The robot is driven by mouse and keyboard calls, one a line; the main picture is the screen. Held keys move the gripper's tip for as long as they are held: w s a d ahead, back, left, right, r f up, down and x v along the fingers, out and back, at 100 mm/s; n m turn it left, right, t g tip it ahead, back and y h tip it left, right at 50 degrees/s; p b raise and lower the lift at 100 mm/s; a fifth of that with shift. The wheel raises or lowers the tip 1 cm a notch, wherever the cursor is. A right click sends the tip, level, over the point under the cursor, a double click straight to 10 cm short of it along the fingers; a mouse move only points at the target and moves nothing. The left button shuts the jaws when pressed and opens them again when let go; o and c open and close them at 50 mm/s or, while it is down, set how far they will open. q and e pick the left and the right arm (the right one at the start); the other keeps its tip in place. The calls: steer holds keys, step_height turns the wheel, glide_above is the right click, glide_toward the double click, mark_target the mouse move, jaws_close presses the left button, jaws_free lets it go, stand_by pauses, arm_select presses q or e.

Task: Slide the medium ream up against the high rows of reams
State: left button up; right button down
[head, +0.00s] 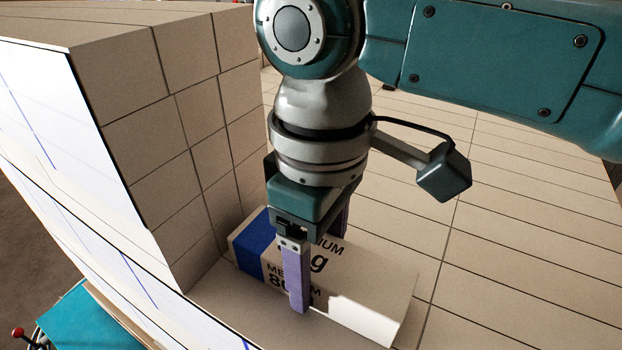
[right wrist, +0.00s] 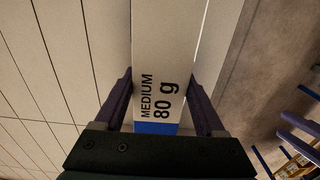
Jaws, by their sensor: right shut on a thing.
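The medium ream (head: 375,288) is a white and beige pack with a blue band and "MEDIUM 80 g" print. It lies flat on the lower layer of reams, its blue end toward the high rows of reams (head: 185,125) at the left. A narrow strip of the layer shows between that end's near corner and the high rows; I cannot tell whether they touch farther back. My right gripper (head: 318,248) points down, shut with a finger on each long side of the ream. The right wrist view shows the ream (right wrist: 158,50) between both fingers.
The lower layer of reams (head: 480,215) lies flat and bare to the right and behind. In the right wrist view, the floor (right wrist: 265,70) shows beyond the layer's edge. A teal surface (head: 75,325) and a red-knobbed lever (head: 18,332) are at the lower left.

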steer(key=shift+w+a+b, duration=0.5)
steer(key=shift+a+b, duration=0.2)
steer(key=shift+a, duration=0.05)
jaws_free()
